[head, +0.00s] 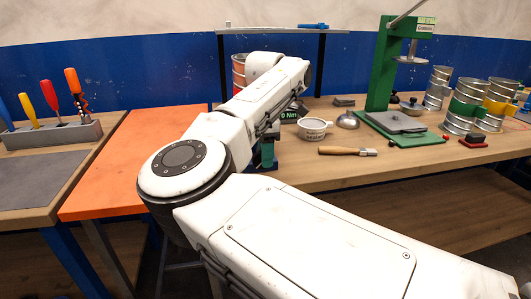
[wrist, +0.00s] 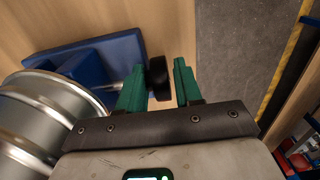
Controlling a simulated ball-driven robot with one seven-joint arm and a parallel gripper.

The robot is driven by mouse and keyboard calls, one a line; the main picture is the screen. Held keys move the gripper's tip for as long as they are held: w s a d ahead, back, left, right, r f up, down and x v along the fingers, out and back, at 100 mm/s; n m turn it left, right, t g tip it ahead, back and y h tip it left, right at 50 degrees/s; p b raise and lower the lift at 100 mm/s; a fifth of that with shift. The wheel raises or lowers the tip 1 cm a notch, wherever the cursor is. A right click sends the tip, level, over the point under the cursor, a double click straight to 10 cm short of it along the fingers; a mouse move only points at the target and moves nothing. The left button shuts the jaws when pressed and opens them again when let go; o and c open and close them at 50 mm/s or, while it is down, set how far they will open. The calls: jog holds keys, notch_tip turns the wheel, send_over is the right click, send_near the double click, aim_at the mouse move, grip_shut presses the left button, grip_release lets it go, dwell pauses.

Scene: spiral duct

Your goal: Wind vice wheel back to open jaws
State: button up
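The blue vice (wrist: 100,62) lies at the left in the wrist view, on the wooden bench. A thin metal screw runs right from it to the black vice wheel (wrist: 158,78). My gripper (wrist: 160,78) is open, with its two green fingers on either side of the wheel. A gap shows between the wheel and the right finger. The left finger passes close to the wheel and covers part of the screw; I cannot tell whether it touches. The jaw opening of the vice is not clear to see. In the head view my arm hides most of the vice and gripper.
A ribbed metal duct (wrist: 40,120) stands close to the left of my gripper. In the head view a white bowl (head: 313,129), a wooden-handled tool (head: 347,151) and a green press (head: 384,70) are to the right. An orange bench top (head: 130,165) is at the left.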

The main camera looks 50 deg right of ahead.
grip_shut()
jog(key=shift+w+a+r+g+h+p, duration=0.15)
jog(key=shift+g+h+p, duration=0.15)
jog(key=shift+h, duration=0.25)
jog(key=shift+w+a+g+h+p, duration=0.1)
jog(key=shift+a+g+h+p, duration=0.05)
jog(key=shift+g+h, duration=0.35)
jog(key=shift+w+a+g+h, duration=0.1)
jog(key=shift+a+g+h, duration=0.1)
jog(key=shift+g+h, duration=0.75)
jog(key=h, duration=0.1)
jog(key=g+h, duration=0.1)
jog(key=h, duration=0.1)
jog(key=shift+w+a+f, duration=0.2)
jog(key=shift+w+a+g+h+b, duration=0.1)
jog(key=shift+a+g+h+b, duration=0.1)
jog(key=shift+g+h+b, duration=0.65)
jog(key=shift+h, duration=0.25)
